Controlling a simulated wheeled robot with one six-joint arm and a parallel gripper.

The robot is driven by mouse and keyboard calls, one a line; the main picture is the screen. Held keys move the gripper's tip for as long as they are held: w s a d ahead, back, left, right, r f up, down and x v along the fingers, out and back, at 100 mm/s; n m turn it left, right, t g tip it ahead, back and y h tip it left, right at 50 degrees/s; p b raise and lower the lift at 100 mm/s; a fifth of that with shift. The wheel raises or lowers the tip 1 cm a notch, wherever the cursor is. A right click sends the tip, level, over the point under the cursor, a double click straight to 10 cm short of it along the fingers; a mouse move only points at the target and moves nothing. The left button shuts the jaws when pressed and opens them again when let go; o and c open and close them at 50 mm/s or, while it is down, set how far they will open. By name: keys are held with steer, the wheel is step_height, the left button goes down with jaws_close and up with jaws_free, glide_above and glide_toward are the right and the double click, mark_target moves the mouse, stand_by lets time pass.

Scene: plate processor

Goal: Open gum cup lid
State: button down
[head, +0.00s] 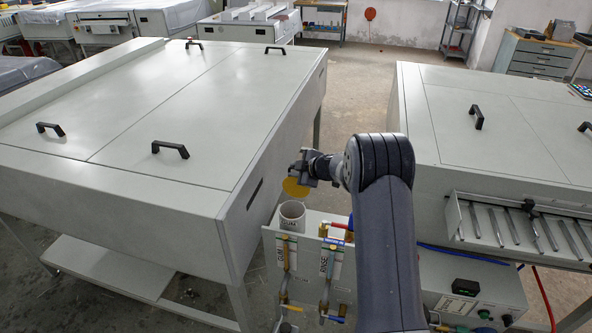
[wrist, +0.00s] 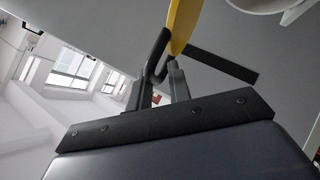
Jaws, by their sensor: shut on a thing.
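The gum cup (head: 291,216) is a white cylinder marked GUM, standing open at the top on a grey panel between the two machines. Its yellow round lid (head: 295,188) is above the cup and looks apart from its rim. My gripper (head: 304,170) is shut on the lid's dark handle, just above and behind the cup. In the wrist view the fingers (wrist: 158,84) close around the dark curved handle (wrist: 156,54), with the yellow lid (wrist: 182,26) seen edge-on. Part of a white cup (wrist: 258,4) shows at the top right there.
A large pale machine (head: 215,115) with black handles stands close on the left, its side near my gripper. Another machine (head: 510,135) stands on the right. A red-handled valve (head: 333,226) and pipes sit beside the cup. The floor (head: 355,90) between the machines is clear.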

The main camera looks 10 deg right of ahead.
steer(key=shift+a, duration=0.2)
steer(key=c, duration=1.5)
jaws_free()
steer(key=shift+a+f, duration=0.1)
steer(key=b+v, duration=0.2)
steer(key=v, duration=0.9)
steer(key=shift+w, duration=0.1)
